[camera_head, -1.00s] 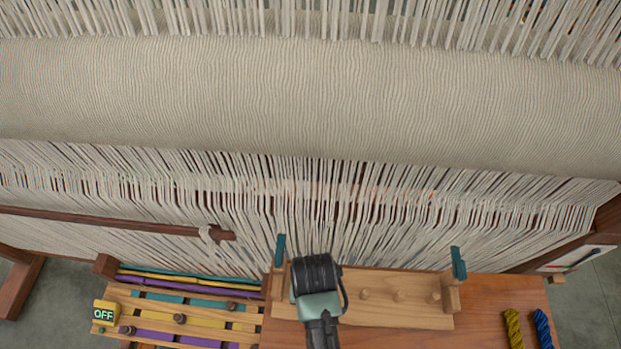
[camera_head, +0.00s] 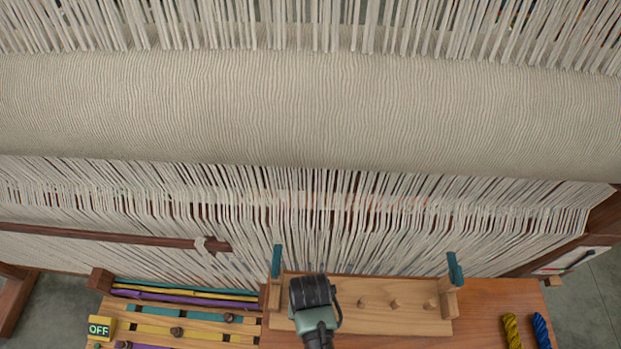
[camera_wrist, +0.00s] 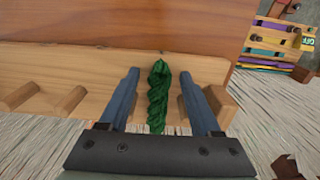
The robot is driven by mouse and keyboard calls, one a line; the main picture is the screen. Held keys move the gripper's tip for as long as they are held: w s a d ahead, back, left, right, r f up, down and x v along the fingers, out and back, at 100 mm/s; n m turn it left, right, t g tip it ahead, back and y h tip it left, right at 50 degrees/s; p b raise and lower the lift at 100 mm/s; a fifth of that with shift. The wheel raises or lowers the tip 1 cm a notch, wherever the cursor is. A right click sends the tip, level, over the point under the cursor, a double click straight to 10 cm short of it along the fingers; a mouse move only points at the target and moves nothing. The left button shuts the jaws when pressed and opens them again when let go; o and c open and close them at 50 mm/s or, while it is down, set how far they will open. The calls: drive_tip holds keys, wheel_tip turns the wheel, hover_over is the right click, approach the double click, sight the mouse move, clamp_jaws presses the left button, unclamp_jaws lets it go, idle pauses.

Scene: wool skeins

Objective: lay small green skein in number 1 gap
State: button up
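The small green skein (camera_wrist: 158,98) is a twisted dark green hank in the wrist view. It stands between the two blue-grey fingers of my gripper (camera_wrist: 159,75), with space on both sides. It overlaps the wooden peg rack (camera_wrist: 115,60); I cannot tell whether it rests on it. My gripper (camera_head: 312,292) is over the left end of the peg rack (camera_head: 410,322) in the head view, where the skein is hidden beneath it. Pegs show to the gripper's right there. No gap numbers are readable.
A yellow skein (camera_head: 511,330) and a blue skein (camera_head: 541,328) lie on the right of the table (camera_head: 480,310). Teal uprights (camera_head: 455,268) stand at the rack's ends. A slatted panel (camera_head: 190,330) with an OFF sign (camera_head: 101,327) is at left. Loom threads (camera_head: 330,220) hang behind.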

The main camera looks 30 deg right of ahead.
wheel_tip(320, 180, up, 12)
drive_tip(key=shift+r, duration=0.15)
idle(0.7)
idle(0.4)
